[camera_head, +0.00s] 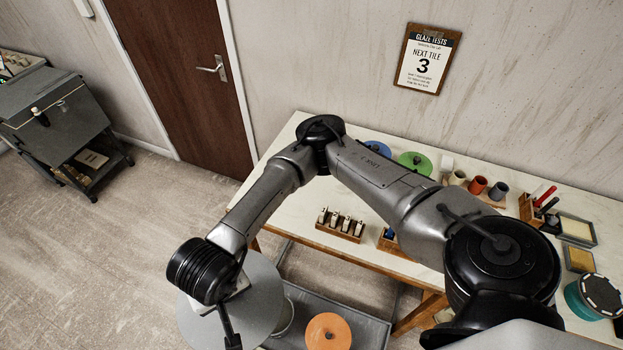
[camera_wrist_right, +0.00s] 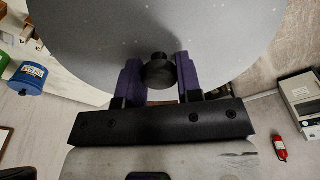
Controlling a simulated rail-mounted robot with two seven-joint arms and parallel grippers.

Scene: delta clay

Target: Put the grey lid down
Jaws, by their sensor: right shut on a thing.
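The grey lid (camera_head: 262,290) is a large round disc at the lower left of the head view, beside the table's left end. In the right wrist view the lid (camera_wrist_right: 150,25) fills the top, with a black knob (camera_wrist_right: 158,71) between purple fingers. My right gripper (camera_wrist_right: 158,78) is shut on this knob. In the head view my right arm reaches across the table to the lid and hides part of it. I cannot tell whether the lid touches anything beneath it. My left gripper is not in view.
A grey container (camera_head: 286,318) shows partly under the lid's right edge. An orange disc (camera_head: 342,331) lies beside it on a low grey shelf (camera_head: 372,331). The table (camera_head: 290,215) carries tile racks, coloured discs and cups. Open floor (camera_head: 120,270) lies left, with a grey cabinet (camera_head: 60,125) beyond.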

